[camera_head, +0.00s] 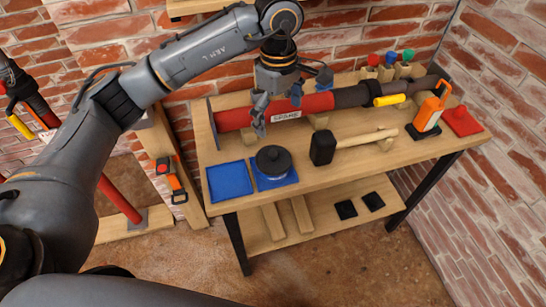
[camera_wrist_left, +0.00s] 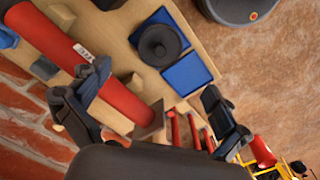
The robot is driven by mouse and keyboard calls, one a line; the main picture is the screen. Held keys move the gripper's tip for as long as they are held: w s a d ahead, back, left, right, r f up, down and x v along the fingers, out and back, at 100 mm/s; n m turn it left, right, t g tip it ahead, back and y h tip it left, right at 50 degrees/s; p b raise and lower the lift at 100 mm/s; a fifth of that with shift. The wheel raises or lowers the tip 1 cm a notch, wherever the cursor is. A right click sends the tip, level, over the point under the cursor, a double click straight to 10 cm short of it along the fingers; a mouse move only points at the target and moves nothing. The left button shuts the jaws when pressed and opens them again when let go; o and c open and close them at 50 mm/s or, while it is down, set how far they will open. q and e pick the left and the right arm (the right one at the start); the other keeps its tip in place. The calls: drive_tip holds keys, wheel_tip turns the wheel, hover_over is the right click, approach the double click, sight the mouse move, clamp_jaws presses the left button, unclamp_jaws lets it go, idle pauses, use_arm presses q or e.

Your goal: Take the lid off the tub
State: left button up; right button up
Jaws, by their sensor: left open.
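The tub (camera_head: 274,172) is a small dark round vessel on a blue mat at the front left of the bench. Its dark round lid (camera_head: 273,158) with a raised knob sits on top and hides the inside. The lid also shows from above in the left wrist view (camera_wrist_left: 160,43). My left gripper (camera_head: 278,113) is open and empty, above and behind the tub, by the red pipe. In the left wrist view its fingers (camera_wrist_left: 152,112) are spread wide apart, with the tub beyond them. My right gripper is not in view.
An empty blue mat (camera_head: 230,181) lies left of the tub. A red pipe (camera_head: 318,103) marked SPARE lies behind it. A brick wall stands behind.

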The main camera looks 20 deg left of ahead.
use_arm(q)
drive_tip(key=p, duration=0.2)
hover_over(274, 156)
drive_tip(key=f, duration=0.8)
drive_tip(key=shift+w+d, duration=0.1)
drive_tip(key=shift+w, duration=0.3)
drive_tip(key=f+p, duration=0.1)
drive_tip(key=f, duration=0.1)
drive_tip(key=f+p, duration=0.1)
drive_tip(key=f, duration=0.2)
drive_tip(key=shift+s+a+p, duration=0.1)
drive_tip(key=shift+a+p, duration=0.1)
drive_tip(key=shift+p, duration=0.15)
drive_tip(key=shift+f, duration=0.25)
drive_tip(key=c, duration=1.3)
drive_tip(key=shift+s, duration=0.3)
drive_tip(key=c, duration=0.5)
drive_tip(key=shift+c, duration=0.6)
